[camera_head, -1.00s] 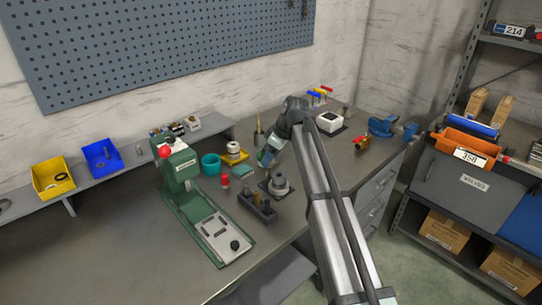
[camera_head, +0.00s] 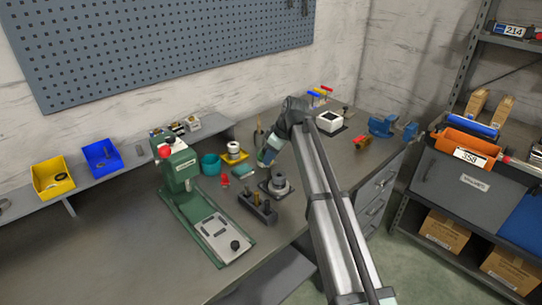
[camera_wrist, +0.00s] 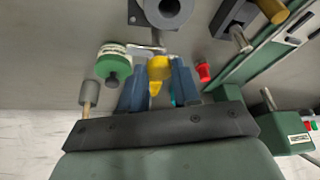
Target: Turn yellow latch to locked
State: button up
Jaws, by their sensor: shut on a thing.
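In the wrist view a yellow piece (camera_wrist: 159,68), rounded at the top and tapering downward, sits between the two blue fingers of my gripper (camera_wrist: 160,88). It looks like the yellow latch, though its mount and markings are hidden. My gripper is shut on it. In the head view my gripper (camera_head: 266,158) is low over the bench, behind the grey round fixture (camera_head: 279,184). The fingertips and the yellow piece cannot be made out there.
A green and white round part (camera_wrist: 114,63) and a red part (camera_wrist: 203,71) flank my fingers. A green press (camera_head: 183,175), teal cup (camera_head: 210,164) and dark block (camera_head: 257,207) stand left on the bench (camera_head: 140,235). The front left of the bench is clear.

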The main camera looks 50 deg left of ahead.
jog(key=shift+m, duration=0.3)
jog(key=m, duration=0.1)
jog(key=m+t, duration=0.1)
jog(key=m, duration=0.1)
jog(key=shift+s, duration=0.25)
jog(key=m+t, duration=0.1)
jog(key=m, duration=0.1)
jog(key=m+t, duration=0.1)
jog(key=m, duration=0.2)
jog(key=shift+s+t, duration=0.15)
jog(key=shift+t, duration=0.15)
jog(key=m, duration=0.2)
jog(key=m+t+h, duration=0.1)
jog(key=m, duration=0.1)
jog(key=shift+s+a+m, duration=0.15)
jog(key=shift+a+m, duration=0.05)
jog(key=shift+m, duration=0.2)
jog(key=m+t+h, duration=0.1)
jog(key=m, duration=0.3)
jog(key=shift+a, duration=0.1)
jog(key=shift+m, duration=0.3)
jog(key=o, duration=1)
jog(key=shift+h, duration=0.3)
jog(key=shift+o, duration=0.2)
jog(key=shift+s, duration=0.1)
